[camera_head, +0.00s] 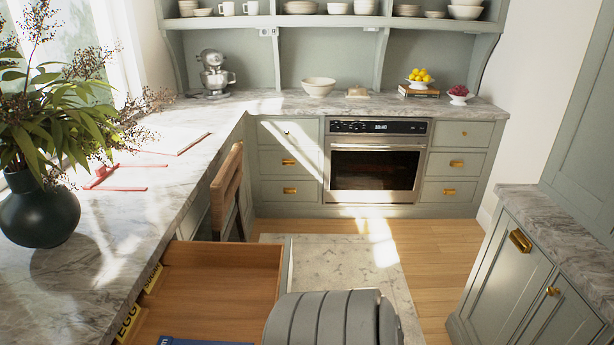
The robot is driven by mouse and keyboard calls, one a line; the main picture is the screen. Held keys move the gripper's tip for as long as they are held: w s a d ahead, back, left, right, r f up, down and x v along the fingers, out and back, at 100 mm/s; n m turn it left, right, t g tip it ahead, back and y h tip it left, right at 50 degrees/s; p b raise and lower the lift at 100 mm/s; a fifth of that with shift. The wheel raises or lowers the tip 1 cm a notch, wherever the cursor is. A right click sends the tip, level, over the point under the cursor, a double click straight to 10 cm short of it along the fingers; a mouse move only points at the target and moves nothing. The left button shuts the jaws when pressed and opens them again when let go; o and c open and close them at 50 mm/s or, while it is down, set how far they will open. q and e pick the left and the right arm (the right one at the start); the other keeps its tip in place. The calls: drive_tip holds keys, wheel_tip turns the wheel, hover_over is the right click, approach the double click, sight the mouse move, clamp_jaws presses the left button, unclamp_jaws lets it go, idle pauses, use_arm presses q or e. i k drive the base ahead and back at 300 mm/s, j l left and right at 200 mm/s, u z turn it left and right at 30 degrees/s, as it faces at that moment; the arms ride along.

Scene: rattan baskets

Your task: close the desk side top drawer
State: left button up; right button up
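The desk side top drawer (222,268) is pulled open at the lower left, under the marble desk top (130,225). Its wooden inside shows, and its grey-green front (286,262) is at the right end, out over the floor. Yellow lettered items (130,322) lie along its left side, and a blue item (195,341) shows at the bottom edge. The near part of the drawer is cut off or hidden. Neither of my grippers can be seen.
A wooden chair (228,185) stands at the desk just beyond the drawer. A dark vase (40,215) with a leafy plant stands on the desk. A rug (350,262) lies right of the drawer. Cabinets (500,275) stand at the right, with open wood floor (435,245) between.

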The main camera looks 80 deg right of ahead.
sight(211, 290)
drive_tip(key=k+l+z, duration=0.15)
drive_tip(key=z, duration=2)
